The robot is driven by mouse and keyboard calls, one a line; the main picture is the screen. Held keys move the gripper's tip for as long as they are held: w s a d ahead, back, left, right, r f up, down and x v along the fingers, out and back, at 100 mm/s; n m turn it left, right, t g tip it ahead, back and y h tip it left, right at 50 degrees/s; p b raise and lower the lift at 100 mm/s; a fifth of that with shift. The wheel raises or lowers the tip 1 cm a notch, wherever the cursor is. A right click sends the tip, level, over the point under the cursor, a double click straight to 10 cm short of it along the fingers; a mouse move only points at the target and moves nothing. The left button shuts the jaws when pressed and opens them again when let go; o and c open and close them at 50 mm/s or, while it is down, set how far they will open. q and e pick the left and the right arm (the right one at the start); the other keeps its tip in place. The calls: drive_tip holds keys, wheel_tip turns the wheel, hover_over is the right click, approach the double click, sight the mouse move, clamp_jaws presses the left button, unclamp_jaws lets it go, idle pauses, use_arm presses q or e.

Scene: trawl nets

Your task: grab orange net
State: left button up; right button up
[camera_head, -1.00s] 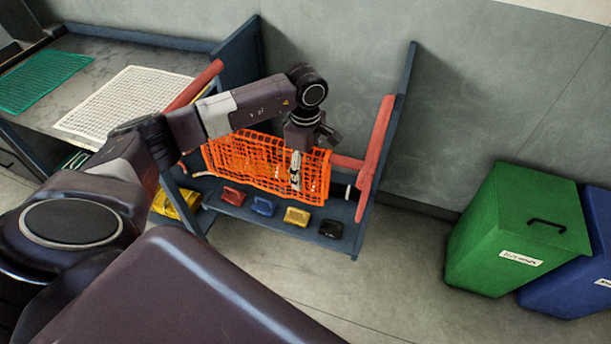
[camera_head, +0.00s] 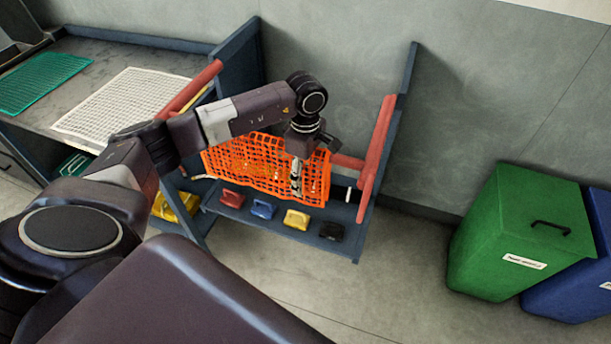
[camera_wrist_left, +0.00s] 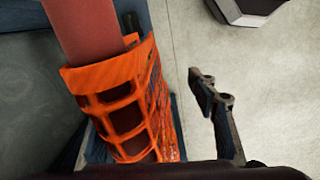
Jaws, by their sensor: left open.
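The orange net (camera_head: 240,165) hangs folded over a red bar of the blue rack in the head view. My left gripper (camera_head: 296,186) points down at the right part of the net, with its fingers overlapping the mesh. In the left wrist view, the net (camera_wrist_left: 125,108) wraps around the thick red bar (camera_wrist_left: 85,28). One dark finger shows to the right of the net with a gap between them. The left gripper is open. My right gripper is not in view.
The rack's lower shelf (camera_head: 290,232) holds red, blue, yellow and black small items. Red posts (camera_head: 377,148) flank the rack on the right. A table at left bears a white net (camera_head: 125,105) and a green net (camera_head: 40,82). Green (camera_head: 515,235) and blue bins stand at right.

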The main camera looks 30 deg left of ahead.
use_arm(q)
drive_tip(key=c, duration=1.1)
clamp_jaws()
unclamp_jaws()
wheel_tip(320, 180, up, 11)
drive_tip(key=p, duration=0.6)
drive_tip(key=shift+r, duration=0.2)
drive_tip(key=shift+r+p, duration=0.35)
drive_tip(key=shift+r, duration=0.15)
clamp_jaws()
drive_tip(key=shift+f, duration=0.1)
wheel_tip(320, 180, up, 18)
drive_tip(key=p, duration=0.5)
